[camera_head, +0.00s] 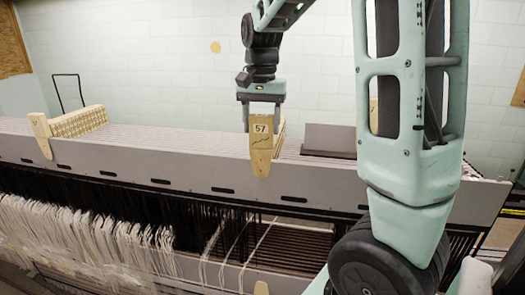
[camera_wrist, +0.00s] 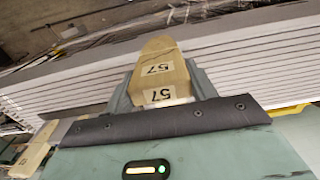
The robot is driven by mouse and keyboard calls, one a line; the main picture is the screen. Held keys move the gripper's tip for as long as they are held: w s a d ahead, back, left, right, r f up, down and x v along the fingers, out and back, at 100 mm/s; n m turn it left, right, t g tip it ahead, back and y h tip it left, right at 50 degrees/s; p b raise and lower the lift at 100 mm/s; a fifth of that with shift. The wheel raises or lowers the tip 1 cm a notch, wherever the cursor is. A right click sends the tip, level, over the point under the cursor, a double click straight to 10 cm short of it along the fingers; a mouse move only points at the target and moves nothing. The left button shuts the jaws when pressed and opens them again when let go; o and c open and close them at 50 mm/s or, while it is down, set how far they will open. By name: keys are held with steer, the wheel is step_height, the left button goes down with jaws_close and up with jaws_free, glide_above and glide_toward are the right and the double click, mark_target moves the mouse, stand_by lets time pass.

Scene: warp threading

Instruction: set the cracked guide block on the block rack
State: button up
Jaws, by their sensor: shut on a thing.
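The guide block (camera_head: 260,150) is pale tan wood with a pointed lower end and a "57" label. I cannot tell whether the block touches the machine top. I cannot clearly make out which part is the block rack.
A row of tan wooden blocks (camera_head: 78,122) stands on the machine top (camera_head: 190,160) at the left. A grey raised panel (camera_head: 329,138) stands right of the held block. White threads (camera_head: 90,235) hang below at the left front.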

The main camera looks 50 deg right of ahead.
steer(key=shift+r+p, duration=2.9)
steer(key=shift+r, duration=0.65)
